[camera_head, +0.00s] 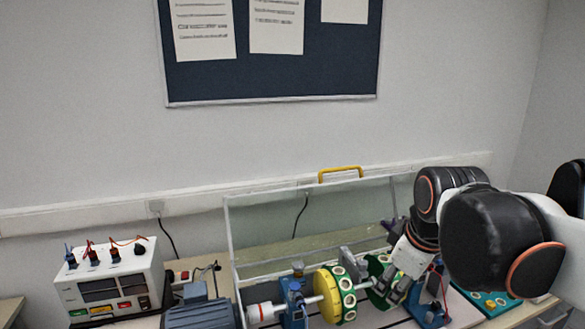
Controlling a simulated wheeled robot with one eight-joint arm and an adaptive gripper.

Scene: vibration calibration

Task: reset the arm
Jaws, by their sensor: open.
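My arm enters from the right in black and white links, and its wrist points down and left over the bench. My gripper (387,286) is at the green disc (374,266) of the shaft rig and covers part of it. Its fingers are small and partly merged with the rig in this view; they are open. I cannot tell whether they touch the disc. A yellow disc (328,296) with a green rim of pale holes stands upright on the same shaft, left of my gripper.
Blue bearing stands (293,301) and a grey-blue motor (203,312) are left of the discs. A clear guard (300,222) with a yellow handle (340,173) stands behind. A white control box (113,284) with cables is far left. A teal tray (488,301) lies at right.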

